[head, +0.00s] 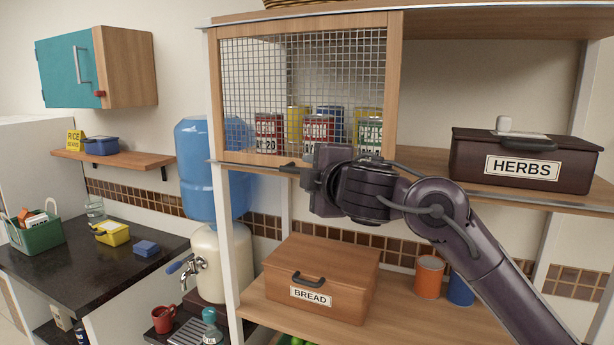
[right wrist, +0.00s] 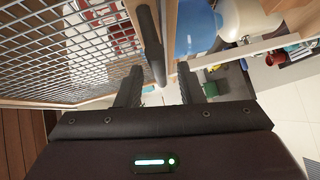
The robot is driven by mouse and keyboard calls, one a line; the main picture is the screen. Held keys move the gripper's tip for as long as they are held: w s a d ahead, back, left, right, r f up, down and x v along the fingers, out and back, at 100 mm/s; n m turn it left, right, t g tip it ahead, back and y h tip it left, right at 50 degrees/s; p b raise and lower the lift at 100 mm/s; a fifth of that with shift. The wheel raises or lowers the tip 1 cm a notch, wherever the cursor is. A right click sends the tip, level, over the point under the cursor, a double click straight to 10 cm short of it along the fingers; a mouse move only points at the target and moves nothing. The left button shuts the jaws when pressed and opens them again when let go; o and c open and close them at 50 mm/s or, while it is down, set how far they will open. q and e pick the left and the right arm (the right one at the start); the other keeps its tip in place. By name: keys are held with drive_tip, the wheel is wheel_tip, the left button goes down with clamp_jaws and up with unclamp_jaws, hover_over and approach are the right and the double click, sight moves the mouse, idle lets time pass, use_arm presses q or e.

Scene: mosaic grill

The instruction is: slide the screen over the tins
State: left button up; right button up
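The screen is a wire mesh in a wooden frame (head: 393,85) on the upper shelf. Several labelled tins (head: 319,132) stand behind its mesh in the head view. The mesh (right wrist: 62,52) fills the upper left of the right wrist view, with blurred red tins behind it. My right gripper (head: 287,169) is at the screen's lower edge, pointing left. In the right wrist view its fingers (right wrist: 158,88) are apart. A dark bar (right wrist: 150,42) shows between and beyond them; I cannot tell whether they touch it. My left gripper is not in view.
A dark HERBS box (head: 523,160) stands right of the screen on the same shelf. Below are a BREAD box (head: 318,278) and an orange canister (head: 429,277). A blue water bottle (head: 200,170) stands left of the shelf, near its upright.

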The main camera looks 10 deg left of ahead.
drive_tip(key=b+v, duration=0.1)
drive_tip(key=v, duration=0.4)
drive_tip(key=shift+s+d, duration=0.1)
drive_tip(key=shift+s, duration=0.3)
drive_tip(key=shift+f, duration=0.1)
